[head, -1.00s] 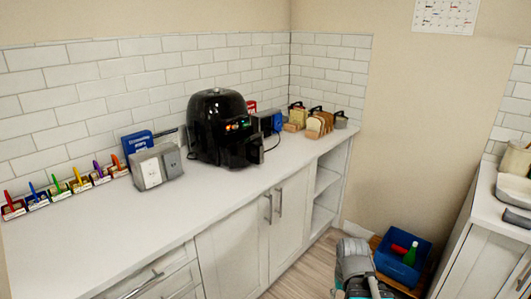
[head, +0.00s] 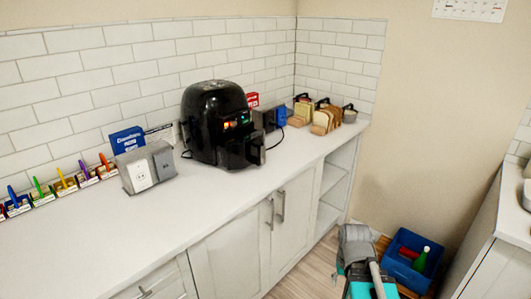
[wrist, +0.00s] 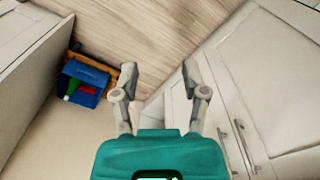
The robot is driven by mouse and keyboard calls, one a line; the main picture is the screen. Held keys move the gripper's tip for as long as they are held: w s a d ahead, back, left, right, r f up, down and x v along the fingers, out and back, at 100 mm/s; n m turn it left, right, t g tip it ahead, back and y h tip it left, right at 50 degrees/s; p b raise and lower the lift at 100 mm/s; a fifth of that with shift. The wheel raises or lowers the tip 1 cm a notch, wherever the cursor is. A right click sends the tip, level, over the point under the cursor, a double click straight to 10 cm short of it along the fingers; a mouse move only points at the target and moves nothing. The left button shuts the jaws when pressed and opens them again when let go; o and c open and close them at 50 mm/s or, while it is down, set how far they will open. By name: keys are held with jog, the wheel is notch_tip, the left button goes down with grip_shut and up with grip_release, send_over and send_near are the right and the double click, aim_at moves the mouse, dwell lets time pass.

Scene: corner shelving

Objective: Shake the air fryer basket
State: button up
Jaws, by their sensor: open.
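The black air fryer (head: 215,122) stands on the white counter against the tiled wall in the head view. Its basket front with the handle (head: 256,148) faces right and forward, and the basket appears to be in the fryer. Small lit displays show on its front. My gripper (wrist: 155,82) is open and empty in the wrist view, pointing down toward the wooden floor beside the cabinet doors. It is well apart from the fryer.
A grey outlet box (head: 146,167) stands left of the fryer, with several colored markers (head: 62,180) in holders beyond. Bread holders (head: 325,116) stand at right. A blue crate (head: 408,259) holding bottles is on the floor. Cabinet handles (head: 281,205) stick out below the counter. The front counter is clear.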

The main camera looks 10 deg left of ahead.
jog(key=shift+a, duration=0.15)
jog(key=shift+o, duration=1)
jog(key=shift+w, duration=0.1)
jog(key=shift+o, duration=0.2)
jog(key=shift+w+a, duration=0.3)
jog(key=shift+a, duration=0.05)
jog(key=w+a+r+m+t+y, duration=0.25)
jog(key=w+a+m+y, duration=0.2)
jog(key=w+a, duration=0.3)
jog(key=w+a+r+m+t+y, duration=0.2)
jog(key=w+a+r+m+y, duration=0.3)
jog(key=w, duration=0.4)
jog(key=w+a+r+m+t+y, duration=0.2)
jog(key=w+r+m, duration=0.3)
jog(key=w+m, duration=0.3)
jog(key=w+a+r+m+t+y, duration=0.2)
jog(key=w+r+m+t+y, duration=0.1)
jog(key=w+r+m, duration=0.3)
jog(key=shift+w+a+r+m+t, duration=0.2)
jog(key=shift+w+m+t, duration=0.45)
jog(key=shift+w+m, duration=0.25)
jog(key=shift+a, duration=0.1)
